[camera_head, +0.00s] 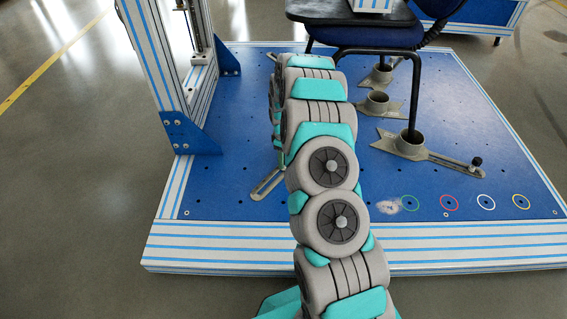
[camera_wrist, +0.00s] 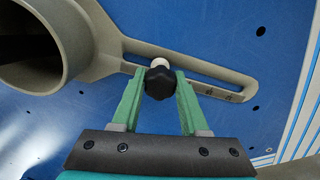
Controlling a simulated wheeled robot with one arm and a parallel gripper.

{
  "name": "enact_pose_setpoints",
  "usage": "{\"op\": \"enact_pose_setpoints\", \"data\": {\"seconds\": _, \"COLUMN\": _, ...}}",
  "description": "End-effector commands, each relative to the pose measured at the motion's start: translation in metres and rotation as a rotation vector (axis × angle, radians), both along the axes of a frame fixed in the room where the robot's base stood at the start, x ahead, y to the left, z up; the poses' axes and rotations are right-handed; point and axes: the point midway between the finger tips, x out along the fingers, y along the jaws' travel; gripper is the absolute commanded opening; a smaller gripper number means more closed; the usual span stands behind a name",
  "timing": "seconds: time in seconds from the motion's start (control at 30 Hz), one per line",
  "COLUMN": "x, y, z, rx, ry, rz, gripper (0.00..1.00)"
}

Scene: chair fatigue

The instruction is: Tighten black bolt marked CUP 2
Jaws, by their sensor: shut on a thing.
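In the wrist view a black knob-headed bolt (camera_wrist: 159,84) with a pale tip sits over the slotted arm (camera_wrist: 214,82) of a grey cup bracket. The round cup (camera_wrist: 60,18) is at the left. My gripper (camera_wrist: 160,75) has its two green fingers on either side of the bolt and is shut on it. No "CUP 2" marking can be read. In the head view my arm hides the gripper and this bolt; part of a slotted bracket (camera_head: 268,184) shows left of the arm.
A dark chair (camera_head: 360,36) stands over the blue platform (camera_head: 235,190), its legs in grey cups. Another cup (camera_head: 410,143) at right has its own black bolt (camera_head: 477,161). A striped frame post (camera_head: 158,70) rises at left. Coloured rings mark the right front.

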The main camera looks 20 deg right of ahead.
Motion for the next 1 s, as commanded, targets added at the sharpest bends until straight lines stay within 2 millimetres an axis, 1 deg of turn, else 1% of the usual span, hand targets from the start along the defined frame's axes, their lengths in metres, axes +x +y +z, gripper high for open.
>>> {"op": "enact_pose_setpoints", "data": {"seconds": 0.1, "x": 0.0001, "y": -0.0004, "z": 0.0027, "rx": 0.001, "ry": -0.001, "rz": -0.135, "gripper": 0.0}}
{"op": "enact_pose_setpoints", "data": {"seconds": 0.2, "x": 0.0005, "y": -0.0006, "z": 0.0023, "rx": -0.001, "ry": -0.002, "rz": -0.221, "gripper": 0.0}}
{"op": "enact_pose_setpoints", "data": {"seconds": 0.3, "x": 0.0008, "y": -0.0004, "z": 0.0014, "rx": 0.0, "ry": -0.003, "rz": -0.257, "gripper": 0.0}}
{"op": "enact_pose_setpoints", "data": {"seconds": 0.6, "x": 0.0008, "y": -0.0003, "z": 0.0016, "rx": 0.0, "ry": -0.003, "rz": -0.277, "gripper": 0.0}}
{"op": "enact_pose_setpoints", "data": {"seconds": 0.67, "x": 0.0008, "y": -0.0003, "z": 0.0026, "rx": 0.0, "ry": -0.003, "rz": -0.323, "gripper": 0.0}}
{"op": "enact_pose_setpoints", "data": {"seconds": 0.8, "x": 0.0007, "y": -0.0003, "z": 0.0031, "rx": 0.0, "ry": -0.003, "rz": -0.485, "gripper": 0.0}}
{"op": "enact_pose_setpoints", "data": {"seconds": 0.9, "x": 0.0004, "y": -0.0004, "z": 0.002, "rx": 0.0, "ry": -0.001, "rz": -0.572, "gripper": 0.0}}
{"op": "enact_pose_setpoints", "data": {"seconds": 1.0, "x": 0.0003, "y": -0.0004, "z": 0.0009, "rx": 0.001, "ry": -0.001, "rz": -0.608, "gripper": 0.0}}
